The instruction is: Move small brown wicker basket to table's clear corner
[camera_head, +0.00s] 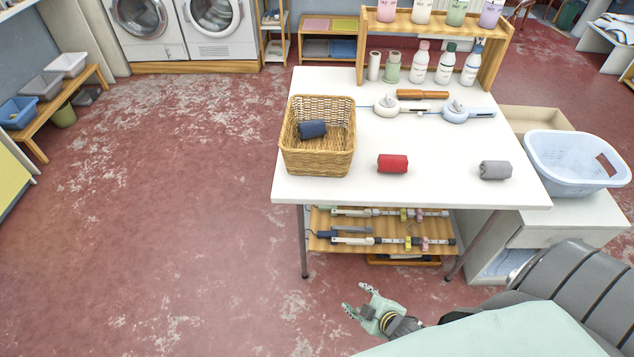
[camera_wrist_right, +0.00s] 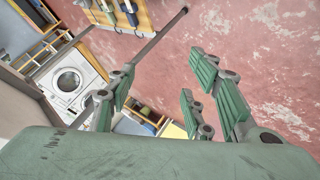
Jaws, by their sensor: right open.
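The brown wicker basket (camera_head: 318,160) stands upright on the white table (camera_head: 437,178), at its left edge. A dark blue rolled cloth (camera_head: 312,129) lies inside it. My right gripper (camera_head: 357,299) is open and empty, low in front of the table and well below the tabletop, apart from the basket. In the right wrist view its fingers (camera_wrist_right: 158,88) are spread with nothing between them. The basket does not show in the right wrist view. My left gripper is not in view.
A red roll (camera_head: 393,164) and a grey roll (camera_head: 495,170) lie near the table's front. A pale blue tub (camera_head: 577,160) is at right. The front left corner of the tabletop is narrow beside the basket.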

